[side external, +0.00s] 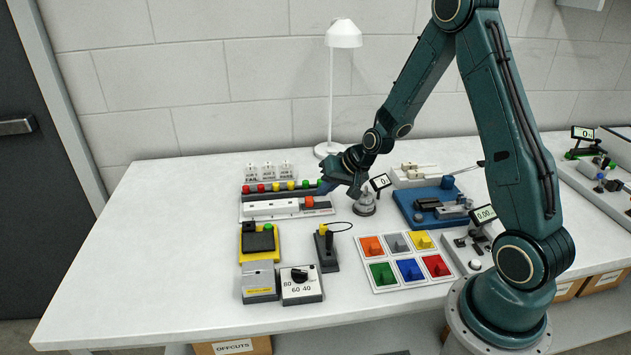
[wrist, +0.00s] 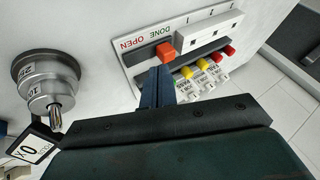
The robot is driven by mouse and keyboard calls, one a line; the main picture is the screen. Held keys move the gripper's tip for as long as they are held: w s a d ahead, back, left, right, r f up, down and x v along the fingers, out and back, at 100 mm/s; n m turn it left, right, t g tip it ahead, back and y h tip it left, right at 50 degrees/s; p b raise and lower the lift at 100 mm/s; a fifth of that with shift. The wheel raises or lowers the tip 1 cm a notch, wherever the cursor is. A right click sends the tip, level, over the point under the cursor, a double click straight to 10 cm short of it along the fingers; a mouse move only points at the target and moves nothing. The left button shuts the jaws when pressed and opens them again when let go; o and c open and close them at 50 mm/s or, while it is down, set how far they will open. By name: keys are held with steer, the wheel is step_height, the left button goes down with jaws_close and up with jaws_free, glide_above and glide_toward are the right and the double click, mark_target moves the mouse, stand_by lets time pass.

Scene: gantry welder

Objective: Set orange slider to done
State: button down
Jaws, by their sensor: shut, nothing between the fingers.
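The orange slider (wrist: 166,51) is a small block on a dark track in the wrist view, near the printed words DONE and OPEN. It lies just under DONE in the picture; I cannot tell its exact setting. In the side external view it shows near the right end (side external: 309,202) of the white-and-grey slider panel (side external: 270,208). My gripper (wrist: 154,74) is shut and empty, its blue fingertips close to the slider. I cannot tell whether they touch it. In the side view my gripper (side external: 323,187) is over the panel's right end.
A row of red, yellow and green knobs (side external: 276,187) runs behind the panel. The table's left side is clear.

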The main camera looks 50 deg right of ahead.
steer(key=v, duration=0.7)
steer(key=shift+s+r, duration=0.25)
stand_by(0.3)
steer(key=s+a+r+n+g, duration=0.1)
steer(key=s+a+r+n, duration=0.4)
steer(key=s+a+r, duration=0.5)
steer(key=s+a+r+n, duration=0.2)
steer(key=s+r, duration=0.4)
steer(key=s, duration=0.6)
steer(key=shift+a+r+n+g+h, duration=0.25)
steer(key=shift+a+n+g+h, duration=0.15)
steer(key=shift+a, duration=0.3)
